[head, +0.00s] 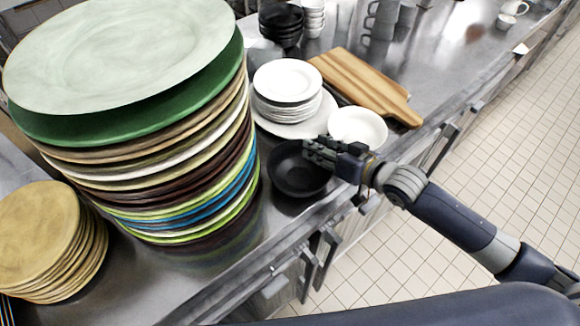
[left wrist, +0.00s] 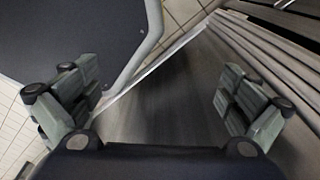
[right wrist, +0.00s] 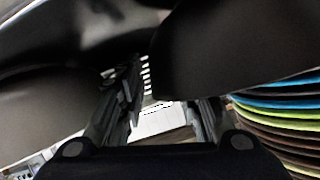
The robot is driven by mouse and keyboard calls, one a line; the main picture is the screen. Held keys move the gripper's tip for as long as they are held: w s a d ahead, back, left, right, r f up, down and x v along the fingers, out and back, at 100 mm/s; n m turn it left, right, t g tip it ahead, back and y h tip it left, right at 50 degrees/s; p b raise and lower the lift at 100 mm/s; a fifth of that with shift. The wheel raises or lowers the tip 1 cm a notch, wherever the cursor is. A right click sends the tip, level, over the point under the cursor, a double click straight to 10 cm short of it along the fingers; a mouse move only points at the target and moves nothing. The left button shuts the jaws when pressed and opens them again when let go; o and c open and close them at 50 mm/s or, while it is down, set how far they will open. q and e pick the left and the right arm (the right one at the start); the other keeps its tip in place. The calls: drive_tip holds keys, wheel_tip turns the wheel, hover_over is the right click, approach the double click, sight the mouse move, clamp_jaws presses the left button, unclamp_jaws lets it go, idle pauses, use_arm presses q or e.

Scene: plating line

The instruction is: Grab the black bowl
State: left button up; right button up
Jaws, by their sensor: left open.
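The black bowl (head: 292,178) stands on the metal counter, right of the tall plate stack. My right gripper (head: 318,152) reaches in from the right and its fingers overlap the bowl's upper right rim. In the right wrist view, dark curved surfaces, seemingly the bowl (right wrist: 235,55), fill the upper part. The right fingers (right wrist: 165,115) there stand partly apart, with a light gap between them. Whether they grip the rim is hidden. My left gripper (left wrist: 160,105) is open and empty in the left wrist view, and it is outside the head view.
A tall stack of coloured plates (head: 185,190) stands close to the bowl. White plates (head: 288,82), a white bowl (head: 357,127) and a wooden board (head: 365,85) lie behind it. Small black bowls (head: 281,20) stand farther back. Tan plates (head: 45,240) are at left.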

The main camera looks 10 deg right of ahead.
drive_tip(key=shift+v, duration=0.95)
clamp_jaws()
drive_tip(key=shift+w+a+f, duration=0.1)
drive_tip(key=shift+w+a, duration=0.1)
drive_tip(key=shift+r, duration=0.35)
drive_tip(key=r, duration=0.1)
drive_tip(key=s+r+b, duration=0.1)
drive_tip(key=shift+a+r, duration=0.1)
drive_tip(key=shift+r, duration=0.2)
use_arm(q)
drive_tip(key=shift+s+d+f, duration=0.1)
drive_tip(key=shift+s+f, duration=0.4)
drive_tip(key=shift+f, duration=0.05)
use_arm(e)
drive_tip(key=s+a+r, duration=0.1)
drive_tip(key=s+a, duration=0.1)
drive_tip(key=s, duration=1.2)
drive_tip(key=shift+s+r, duration=0.3)
drive_tip(key=shift+r, duration=0.1)
